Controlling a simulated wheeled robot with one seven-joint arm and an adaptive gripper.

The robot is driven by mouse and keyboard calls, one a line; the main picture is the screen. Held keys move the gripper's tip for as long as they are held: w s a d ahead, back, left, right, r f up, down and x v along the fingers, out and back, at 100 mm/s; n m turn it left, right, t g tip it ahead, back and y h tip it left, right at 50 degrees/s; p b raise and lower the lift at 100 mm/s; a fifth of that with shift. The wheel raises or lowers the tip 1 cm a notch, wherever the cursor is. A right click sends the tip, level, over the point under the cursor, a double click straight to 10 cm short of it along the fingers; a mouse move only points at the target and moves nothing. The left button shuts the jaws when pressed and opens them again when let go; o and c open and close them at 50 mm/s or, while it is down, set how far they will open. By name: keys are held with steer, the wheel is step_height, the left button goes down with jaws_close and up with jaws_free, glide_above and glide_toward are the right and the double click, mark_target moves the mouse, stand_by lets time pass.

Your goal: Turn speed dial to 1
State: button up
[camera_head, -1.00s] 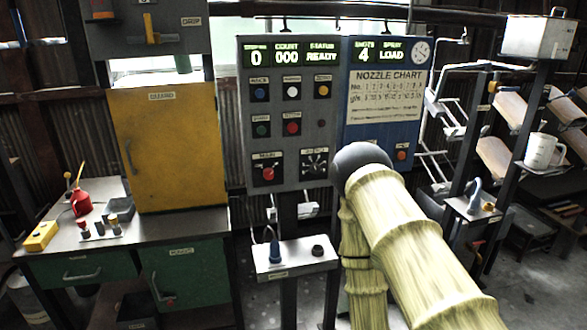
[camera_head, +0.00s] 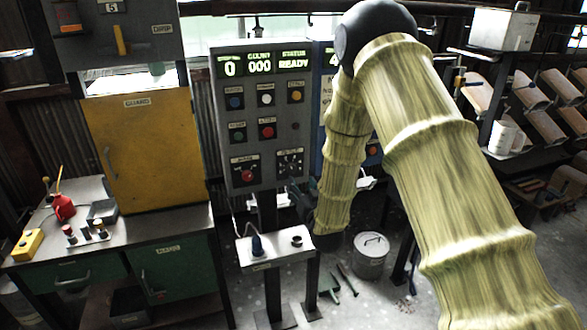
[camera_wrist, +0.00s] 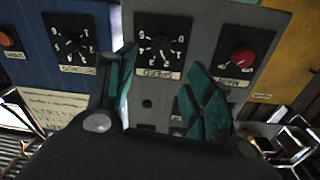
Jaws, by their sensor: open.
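The speed dial (camera_head: 290,163) is a dark round knob on a black plate, low on the right of the grey control panel (camera_head: 217,120). In the wrist view, which looks at the panel upside down, the speed dial (camera_wrist: 160,43) has white numbers around it and a SPEED label. My gripper (camera_wrist: 161,62) is open, its teal fingers spread to either side below the dial in the picture. Nothing is seen between the fingers. In the head view my gripper (camera_head: 301,193) is partly hidden by my arm, just below the dial. The dial's exact setting is too small to read.
A red main knob (camera_head: 248,176) sits left of the speed dial. Another dial (camera_wrist: 75,43) is on the neighbouring blue panel. A small pedestal box (camera_head: 275,249) stands below, with a bucket (camera_head: 371,256) on the floor. The yellow guard cabinet (camera_head: 145,150) is at the left.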

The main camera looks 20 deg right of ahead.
mark_target(292, 170)
steer(key=w+p, duration=0.3)
steer(key=w, duration=0.7)
steer(key=shift+w+d+f+p, duration=0.1)
steer(key=shift+p, duration=0.25)
steer(key=c, duration=1)
